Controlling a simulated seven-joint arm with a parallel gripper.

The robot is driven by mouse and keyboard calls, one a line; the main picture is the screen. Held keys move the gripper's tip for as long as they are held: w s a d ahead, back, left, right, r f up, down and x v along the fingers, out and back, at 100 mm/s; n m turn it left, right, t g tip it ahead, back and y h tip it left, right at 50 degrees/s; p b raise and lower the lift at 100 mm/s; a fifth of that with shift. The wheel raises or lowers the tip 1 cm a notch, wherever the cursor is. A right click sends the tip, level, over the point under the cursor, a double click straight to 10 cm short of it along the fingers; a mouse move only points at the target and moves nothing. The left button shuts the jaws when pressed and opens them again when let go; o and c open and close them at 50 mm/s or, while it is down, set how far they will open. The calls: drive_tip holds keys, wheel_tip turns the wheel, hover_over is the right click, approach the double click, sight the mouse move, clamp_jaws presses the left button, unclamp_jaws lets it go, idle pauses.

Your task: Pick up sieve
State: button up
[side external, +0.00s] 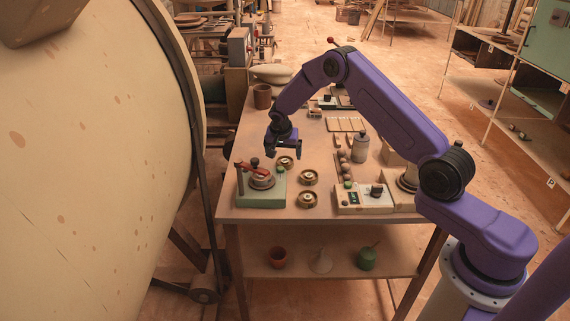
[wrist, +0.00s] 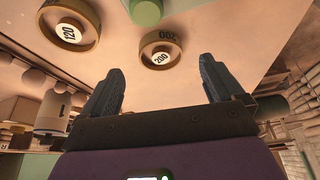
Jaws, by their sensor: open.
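Several round brass sieves stand on the table; one sieve (side external: 285,163) is just below my gripper (side external: 286,152), with another sieve (side external: 308,177) and a front sieve (side external: 307,200) to its right. In the wrist view, a sieve marked 200 (wrist: 161,50) lies beyond the space between my fingertips (wrist: 160,70), apart from them. A sieve marked 120 (wrist: 69,28) is at the upper left there. My gripper is open and empty, above the table.
A green press base (side external: 262,193) with a red-handled clamp (side external: 257,170) stands at the table's front left. A row of balls (side external: 344,169), a grey canister (side external: 361,148) and a pale device (side external: 362,198) are on the right. A brown cup (side external: 262,97) stands at the back left.

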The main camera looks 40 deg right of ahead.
sight(285, 161)
drive_tip(key=shift+x, duration=2.55)
drive_tip(key=c, duration=1.2)
